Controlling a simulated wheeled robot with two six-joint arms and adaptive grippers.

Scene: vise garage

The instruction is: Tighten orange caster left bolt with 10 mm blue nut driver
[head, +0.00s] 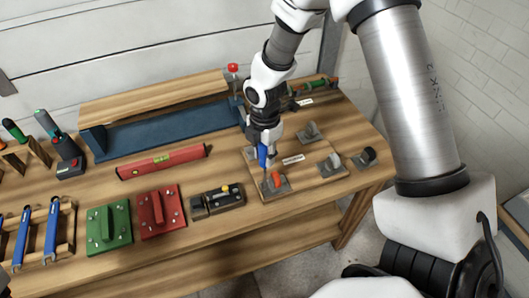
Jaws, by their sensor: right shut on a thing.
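The orange caster (278,179) sits on its grey mounting plate at the front left of a wooden board (303,178). My right gripper (264,143) points down and is shut on the blue nut driver (262,157). The driver stands roughly upright over the left side of the orange caster's plate. Its tip is too small to tell whether it touches the left bolt. My left gripper is out of view.
Grey casters (310,132) and (330,164) share the board. A black-wheeled caster (364,157) is at the right. A red level (162,162), a green block (109,229), a red block (160,212) and a dark vise-like block (217,200) lie left. A blue vise (165,130) is behind.

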